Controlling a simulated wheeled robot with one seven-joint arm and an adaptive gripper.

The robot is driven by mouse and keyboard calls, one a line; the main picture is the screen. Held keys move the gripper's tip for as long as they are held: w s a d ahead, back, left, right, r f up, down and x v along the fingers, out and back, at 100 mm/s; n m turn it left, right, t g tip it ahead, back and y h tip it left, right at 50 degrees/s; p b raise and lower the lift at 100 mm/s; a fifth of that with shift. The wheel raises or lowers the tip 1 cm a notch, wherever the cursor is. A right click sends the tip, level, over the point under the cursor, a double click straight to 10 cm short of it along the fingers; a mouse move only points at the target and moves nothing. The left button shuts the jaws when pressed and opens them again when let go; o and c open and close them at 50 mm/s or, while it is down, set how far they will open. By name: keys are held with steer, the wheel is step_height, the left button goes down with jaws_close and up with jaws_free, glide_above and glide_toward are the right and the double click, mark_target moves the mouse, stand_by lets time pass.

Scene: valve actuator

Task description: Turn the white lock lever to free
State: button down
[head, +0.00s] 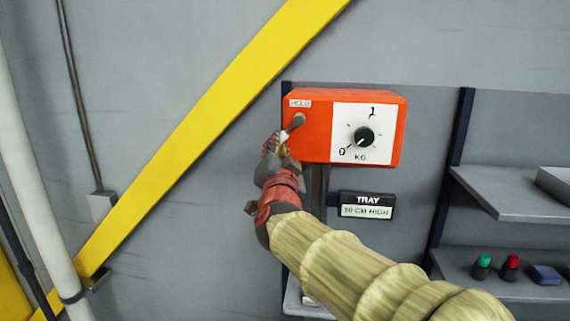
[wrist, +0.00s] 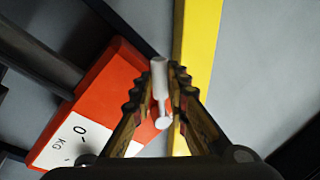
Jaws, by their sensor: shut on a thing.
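The white lock lever (head: 294,124) is at the left of the orange box's front, just below a label that reads HOLD (head: 300,103). In the head view it slants down and left from its pivot. My gripper (head: 283,142) reaches it from below left and is shut on its lower end. In the wrist view the pale lever (wrist: 160,80) lies between the two fingers of my gripper (wrist: 161,75). The orange box (head: 309,146) carries a white panel with a black dial (head: 364,137), marked 0, 1 and KG. My fingers partly hide the lever's tip in the head view.
A TRAY sign (head: 367,205) hangs below the box. Shelves (head: 515,193) stand at the right, with green (head: 482,265) and red (head: 510,266) knobbed items on the lower one. A yellow diagonal beam (head: 195,135) crosses the wall left of the box.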

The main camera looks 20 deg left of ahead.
steer(key=shift+s+a+r+m+t+h+b, duration=0.1)
steer(key=shift+a+r+m+t+h+b, duration=0.2)
steer(key=shift+m, duration=0.5)
steer(key=shift+s+a+r+m+t+h+b, duration=0.1)
steer(key=shift+a+r+m+b, duration=0.15)
steer(key=shift+m+b, duration=0.4)
steer(key=shift+a+m, duration=0.1)
steer(key=shift+m, duration=0.15)
steer(key=c, duration=1.7)
jaws_free()
steer(key=shift+r, duration=0.1)
steer(key=shift+c, duration=0.2)
steer(key=v, duration=1.2)
